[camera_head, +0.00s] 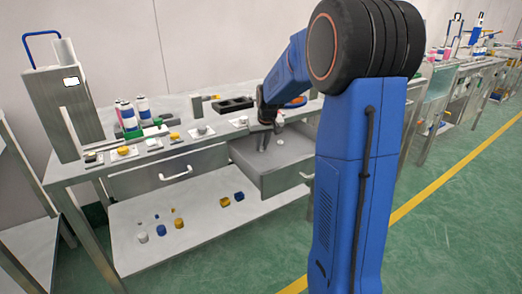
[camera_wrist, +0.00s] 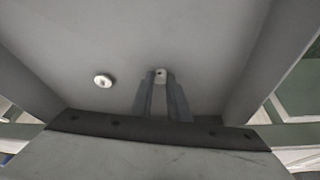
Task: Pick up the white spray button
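A round white disc-like piece (camera_wrist: 103,80) with a raised centre lies to the left on the drawer floor, apart from the fingers. In the head view, my gripper (camera_head: 262,141) reaches down into the open drawer (camera_head: 283,183); the button cannot be made out there.
The workbench top (camera_head: 222,122) above the drawer carries a black tray (camera_head: 233,104), bottles (camera_head: 126,113) and small parts. The drawer walls stand close around my gripper. A lower shelf (camera_head: 200,225) holds several yellow, blue and white pieces. Green floor lies to the right.

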